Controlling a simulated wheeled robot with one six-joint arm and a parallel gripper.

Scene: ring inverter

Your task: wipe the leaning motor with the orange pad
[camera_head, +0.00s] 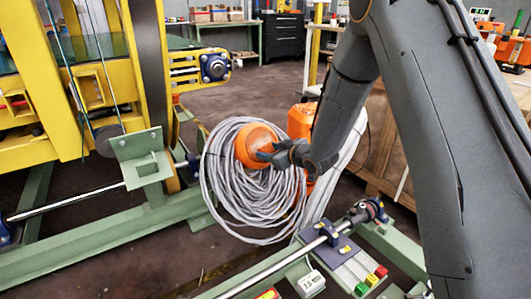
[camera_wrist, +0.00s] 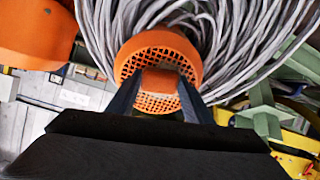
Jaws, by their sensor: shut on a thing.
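The orange motor (camera_head: 253,140) sits tilted against a coil of grey cable, its rounded body facing up in the head view. In the wrist view its round end (camera_wrist: 157,43) shows a dark grille inside an orange rim. My gripper (camera_head: 268,156) reaches in from the right at the motor. In the wrist view my gripper (camera_wrist: 160,86) is shut on an orange pad (camera_wrist: 160,82), which lies over the middle of the grille. I cannot tell whether the pad touches the motor. The pad is hardly distinguishable in the head view.
The cable coil (camera_head: 228,180) surrounds the motor. An orange object (camera_head: 300,121) stands behind my gripper. A green frame with a shaft (camera_head: 270,270) crosses in front, and a yellow machine (camera_head: 60,80) stands left. Dark floor (camera_head: 250,85) is open behind.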

